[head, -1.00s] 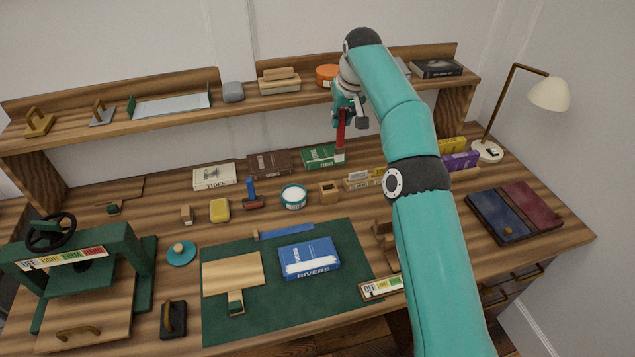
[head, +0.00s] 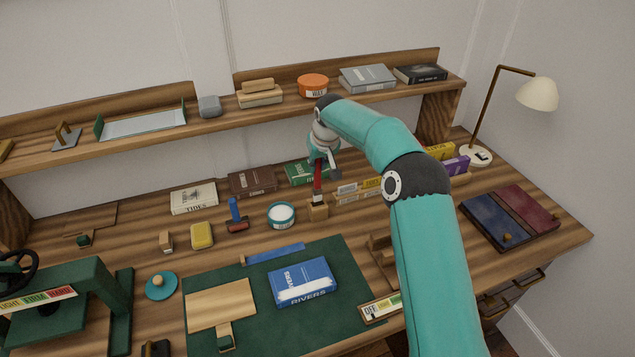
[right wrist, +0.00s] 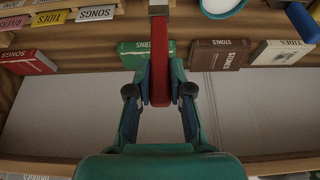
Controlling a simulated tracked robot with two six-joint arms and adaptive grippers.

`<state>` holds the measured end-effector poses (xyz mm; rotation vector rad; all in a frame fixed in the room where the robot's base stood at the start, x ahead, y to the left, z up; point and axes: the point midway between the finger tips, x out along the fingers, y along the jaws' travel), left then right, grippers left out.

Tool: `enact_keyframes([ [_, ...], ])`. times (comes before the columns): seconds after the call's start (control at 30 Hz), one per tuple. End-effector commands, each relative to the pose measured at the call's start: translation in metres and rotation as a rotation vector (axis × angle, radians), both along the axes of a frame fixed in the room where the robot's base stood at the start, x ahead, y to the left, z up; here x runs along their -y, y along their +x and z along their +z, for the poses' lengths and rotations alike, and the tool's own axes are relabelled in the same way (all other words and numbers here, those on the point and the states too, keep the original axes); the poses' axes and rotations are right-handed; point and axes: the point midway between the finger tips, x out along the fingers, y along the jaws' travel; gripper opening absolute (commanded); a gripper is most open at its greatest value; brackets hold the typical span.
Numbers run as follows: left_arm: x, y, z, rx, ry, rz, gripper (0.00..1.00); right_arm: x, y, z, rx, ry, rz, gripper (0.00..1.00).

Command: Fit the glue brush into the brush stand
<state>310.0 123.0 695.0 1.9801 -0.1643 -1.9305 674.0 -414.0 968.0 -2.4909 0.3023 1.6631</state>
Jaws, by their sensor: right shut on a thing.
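The glue brush (head: 318,178) has a red handle and hangs upright, its pale lower end down. My right gripper (head: 322,160) is shut on the upper handle. In the right wrist view, the red handle of the brush (right wrist: 160,60) runs between the two fingers of the gripper (right wrist: 160,92). The brush stand (head: 318,213) is a small wooden block on the bench, directly below the brush. The brush's lower end meets the top of the stand in the head view; I cannot tell how deep it sits. My left gripper is out of view.
A white-filled glue pot (head: 281,215) stands just left of the stand. A rack of labelled cards (head: 358,190) is close on its right. A green book (head: 306,172) lies behind. The shelf (head: 225,112) overhangs the back of the bench.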

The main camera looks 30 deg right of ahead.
Motion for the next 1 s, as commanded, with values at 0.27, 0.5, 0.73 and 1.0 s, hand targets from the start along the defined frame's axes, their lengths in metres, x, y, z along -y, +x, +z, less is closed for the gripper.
enact_keyframes([
  [0.27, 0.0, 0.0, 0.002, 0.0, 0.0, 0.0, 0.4, -0.001, 0.001, -0.023, -0.002, 0.001, 0.002, 0.0],
  [0.5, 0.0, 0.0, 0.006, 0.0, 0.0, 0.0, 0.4, -0.002, 0.001, -0.054, -0.001, 0.0, 0.003, 0.0],
  [0.73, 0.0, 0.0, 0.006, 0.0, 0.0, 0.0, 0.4, -0.002, 0.002, -0.057, 0.001, -0.001, 0.004, 0.0],
  [1.0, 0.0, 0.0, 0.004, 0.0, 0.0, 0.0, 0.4, -0.003, 0.002, -0.059, 0.001, 0.0, 0.005, 0.38],
])
